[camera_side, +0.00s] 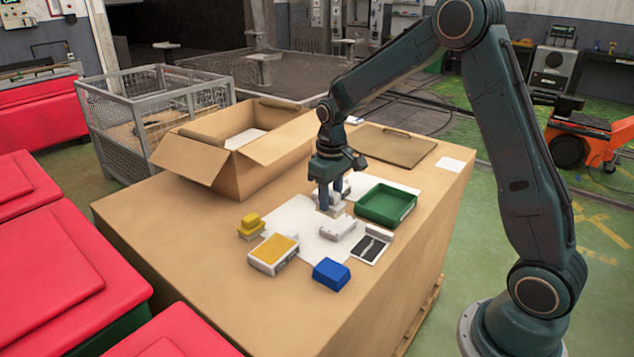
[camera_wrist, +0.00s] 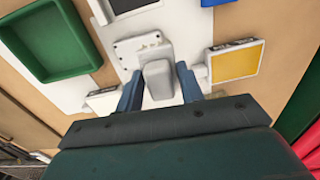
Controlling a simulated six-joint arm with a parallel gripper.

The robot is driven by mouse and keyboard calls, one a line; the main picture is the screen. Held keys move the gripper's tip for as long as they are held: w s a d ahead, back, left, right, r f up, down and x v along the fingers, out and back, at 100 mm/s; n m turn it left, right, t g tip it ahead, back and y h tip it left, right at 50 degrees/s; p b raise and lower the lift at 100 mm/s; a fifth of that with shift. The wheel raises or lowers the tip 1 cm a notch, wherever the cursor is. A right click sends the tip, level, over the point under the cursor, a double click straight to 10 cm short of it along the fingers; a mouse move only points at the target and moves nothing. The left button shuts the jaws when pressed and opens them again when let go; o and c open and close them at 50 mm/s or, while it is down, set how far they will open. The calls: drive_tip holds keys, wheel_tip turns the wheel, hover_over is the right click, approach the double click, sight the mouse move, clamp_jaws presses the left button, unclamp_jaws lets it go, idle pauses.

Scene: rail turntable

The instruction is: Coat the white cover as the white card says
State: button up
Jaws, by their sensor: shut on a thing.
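My gripper (camera_side: 330,197) points down over the white sheet. It is shut on a pale grey block (camera_wrist: 158,78), which sits between the fingers in the wrist view. A white piece with small holes, apparently the white cover (camera_side: 338,229), lies in front of the block; it also shows in the wrist view (camera_wrist: 139,48). I cannot tell whether block and cover touch. A white-bordered card with a black panel (camera_side: 371,247) lies right of the cover; its marks are too small to read. A yellow-topped pad in a pale tray (camera_side: 273,254) stands front left.
A green tray (camera_side: 386,204) stands right of my gripper. A blue block (camera_side: 331,274) is at the front, a yellow block (camera_side: 250,226) at left. An open cardboard box (camera_side: 215,165) stands behind. A brown panel (camera_side: 391,144) and a blank white sheet (camera_side: 455,163) lie at back right.

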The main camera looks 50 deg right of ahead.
sight(330, 207)
drive_tip(key=shift+f, duration=2)
wheel_tip(330, 207, down, 2)
drive_tip(key=shift+d, duration=0.85)
drive_tip(key=shift+c, duration=0.3)
drive_tip(key=shift+d, duration=3)
drive_tip(key=shift+a, duration=3.6)
drive_tip(key=shift+a+r, duration=0.15)
drive_tip(key=shift+r, duration=0.45)
drive_tip(key=shift+a+r, duration=0.15)
drive_tip(key=shift+r, duration=3.3)
drive_tip(key=shift+w, duration=0.15)
